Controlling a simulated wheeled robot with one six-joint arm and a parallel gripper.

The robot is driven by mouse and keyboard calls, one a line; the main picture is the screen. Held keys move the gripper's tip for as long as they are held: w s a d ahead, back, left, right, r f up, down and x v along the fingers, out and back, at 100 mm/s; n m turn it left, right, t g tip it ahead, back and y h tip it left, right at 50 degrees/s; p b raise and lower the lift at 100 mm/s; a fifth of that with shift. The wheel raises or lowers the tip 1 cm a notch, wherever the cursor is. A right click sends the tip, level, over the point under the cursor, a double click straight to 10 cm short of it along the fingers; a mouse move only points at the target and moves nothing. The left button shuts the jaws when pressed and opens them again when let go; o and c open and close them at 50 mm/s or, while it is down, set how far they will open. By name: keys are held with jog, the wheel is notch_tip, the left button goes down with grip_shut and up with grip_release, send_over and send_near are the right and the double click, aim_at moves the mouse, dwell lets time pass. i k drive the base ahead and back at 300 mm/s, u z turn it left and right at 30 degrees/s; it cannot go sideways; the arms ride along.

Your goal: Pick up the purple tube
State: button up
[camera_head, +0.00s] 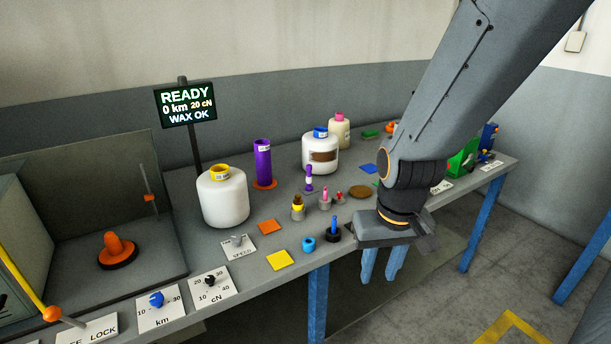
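The purple tube (263,161) stands upright on an orange disc (265,184) near the back of the table, between two white bobbins, with a small pale label near its top. A smaller purple-and-white piece (309,179) stands to its right. My gripper (382,270) hangs at the table's front edge, to the right of and nearer than the tube. Its two blue fingers point down with a gap between them, and nothing shows in the gap. The tube is well apart from the gripper and in full view.
A white bobbin with a yellow top (224,199) stands left of the tube; another with a blue top (320,155) stands right. A dark screen on a post (186,104) stands behind. Several small pegs crowd the middle. Orange (270,227) and yellow (280,260) squares lie flat in front.

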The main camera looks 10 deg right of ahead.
aim_at(262, 153)
jog(key=z, duration=0.15)
jog(key=k, duration=0.55)
jog(key=z, duration=0.9)
jog(key=i, duration=1.55)
jog(key=u, duration=1.25)
jog(key=i, duration=0.55)
jog(key=u, duration=0.6)
